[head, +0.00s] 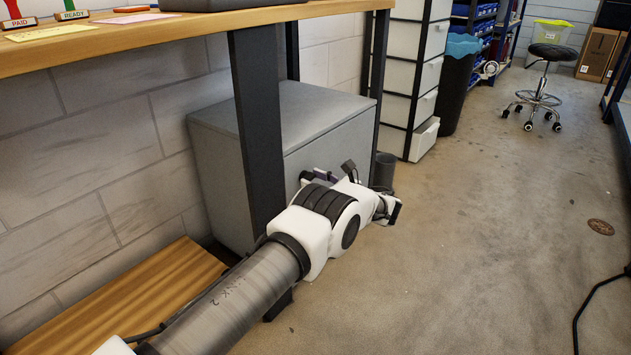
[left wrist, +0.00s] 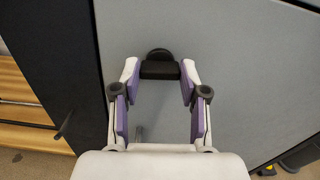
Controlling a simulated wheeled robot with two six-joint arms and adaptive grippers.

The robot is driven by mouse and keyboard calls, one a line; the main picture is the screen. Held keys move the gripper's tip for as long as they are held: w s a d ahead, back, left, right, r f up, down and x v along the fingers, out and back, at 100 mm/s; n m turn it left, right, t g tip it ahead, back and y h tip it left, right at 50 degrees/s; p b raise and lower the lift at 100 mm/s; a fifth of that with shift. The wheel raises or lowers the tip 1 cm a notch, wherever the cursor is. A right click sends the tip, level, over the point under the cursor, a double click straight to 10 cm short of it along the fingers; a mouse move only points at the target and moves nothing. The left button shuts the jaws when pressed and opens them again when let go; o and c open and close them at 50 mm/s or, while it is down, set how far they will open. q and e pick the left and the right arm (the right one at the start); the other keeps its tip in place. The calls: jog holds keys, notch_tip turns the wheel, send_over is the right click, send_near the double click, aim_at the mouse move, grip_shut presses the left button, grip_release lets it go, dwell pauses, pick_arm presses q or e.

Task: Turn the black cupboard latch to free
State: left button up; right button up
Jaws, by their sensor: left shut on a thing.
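The black latch (left wrist: 160,69) sits on the grey cupboard's front in the left wrist view, with a rounded black top above a wide bar. My left gripper (left wrist: 160,74) has its purple-padded fingers on either side of the bar, shut on it at the fingertips. In the head view the grey cupboard (head: 333,137) stands under the bench, and my left gripper (head: 313,178) is at its front face. My own arm and gripper hide the latch there. My right gripper is not in view.
The wooden bench top (head: 190,35) runs above the cupboard. A dark bench leg (head: 258,120) stands close beside my left arm. A wooden board (head: 160,300) lies low at the left. White drawers (head: 416,65) stand behind. Open floor (head: 490,220) lies to the right.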

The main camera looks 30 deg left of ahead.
pick_arm(q)
jog(key=n, duration=0.8)
jog(key=shift+s+n+b, duration=0.1)
jog(key=shift+n+b, duration=0.25)
jog(key=shift+n, duration=0.05)
jog(key=shift+f+n+b, duration=0.1)
jog(key=shift+n+b, duration=0.3)
jog(key=shift+n, duration=3.4)
jog(key=shift+a, duration=0.1)
jog(key=o, duration=1.1)
jog(key=shift+o, duration=0.2)
